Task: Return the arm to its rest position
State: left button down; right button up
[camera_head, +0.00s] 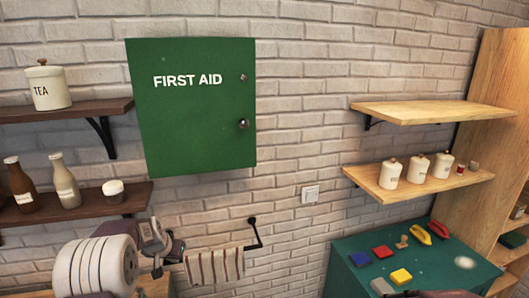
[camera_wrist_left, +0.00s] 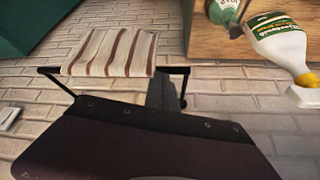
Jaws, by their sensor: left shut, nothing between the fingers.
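My left gripper shows in the left wrist view (camera_wrist_left: 166,92), its dark fingers together with nothing between them. Its dark maroon housing fills the bottom of that view. In the head view the left arm's end is at the lower left, near the striped towel (camera_head: 214,267); its fingertips are hard to make out there. The towel hangs on a black bar on the brick wall and also shows in the wrist view (camera_wrist_left: 110,52). My right gripper cannot be made out.
A green first aid cabinet (camera_head: 195,125) hangs on the wall. Dark shelves (camera_head: 75,207) with jars and bottles are at left, light shelves (camera_head: 435,113) at right. A green table (camera_head: 345,268) at lower right holds coloured blocks. A white bottle (camera_wrist_left: 280,42) appears in the wrist view.

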pick_arm(q)
jog(key=s+d+f+m+g+h+b, duration=0.1)
jog(key=s+d+f+b, duration=0.3)
jog(key=s+d, duration=0.4)
jog(key=s+d+f+m+g+b, duration=0.1)
jog(key=s+d+f+b, duration=0.25)
jog(key=s+d, duration=0.4)
jog(key=s+f+n+g, duration=0.1)
jog(key=s+f, duration=0.1)
jog(key=s, duration=0.5)
jog(key=s+f+g, duration=0.1)
jog(key=s+f, duration=0.2)
jog(key=s, duration=0.4)
jog(key=shift+a+f+n+g, duration=0.3)
jog(key=shift+f+n+g, duration=0.05)
jog(key=shift+n+g, duration=0.05)
pick_arm(e)
notch_tip(320, 180, down, 10)
jog(key=shift+d+f, duration=0.2)
jog(key=shift+d, duration=0.05)
pick_arm(q)
jog(key=shift+a, duration=0.1)
pick_arm(e)
jog(key=shift+s+a, duration=0.15)
pick_arm(q)
jog(key=shift+w, duration=0.1)
